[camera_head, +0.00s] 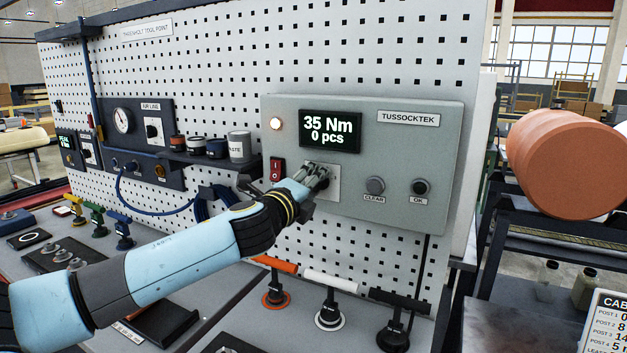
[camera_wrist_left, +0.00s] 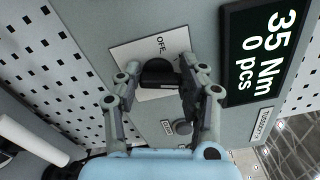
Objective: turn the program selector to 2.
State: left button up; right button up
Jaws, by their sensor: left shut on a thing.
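The grey control box (camera_head: 390,215) labelled TUSSOCKTEK hangs on the pegboard. Its display (camera_head: 330,130) reads 35 Nm and 0 pcs. The program selector (camera_wrist_left: 157,73) is a black knob on a pale plate (camera_wrist_left: 122,54), which also shows behind my gripper in the head view (camera_head: 334,186). The plate carries the word OFF; other marks are hidden, and I cannot tell where the pointer is. My left gripper (camera_head: 318,178) is at the plate, and its fingers (camera_wrist_left: 160,82) are shut on the knob from both sides. My right gripper is not in view.
Right of the selector are the CLEAR button (camera_head: 375,186) and the OK button (camera_head: 420,187). A red rocker switch (camera_head: 277,169) and a lit lamp (camera_head: 277,123) are on the left. Below stand tools with orange (camera_head: 275,264), white and black handles. Cups stand on a shelf at left.

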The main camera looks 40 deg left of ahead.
pick_arm(q)
jog(key=shift+f+m, duration=0.1)
jog(key=shift+m, duration=0.3)
jog(key=o, duration=1.2)
jog(key=shift+c, duration=0.2)
jog(key=v, duration=1.2)
jog(key=shift+s, duration=0.1)
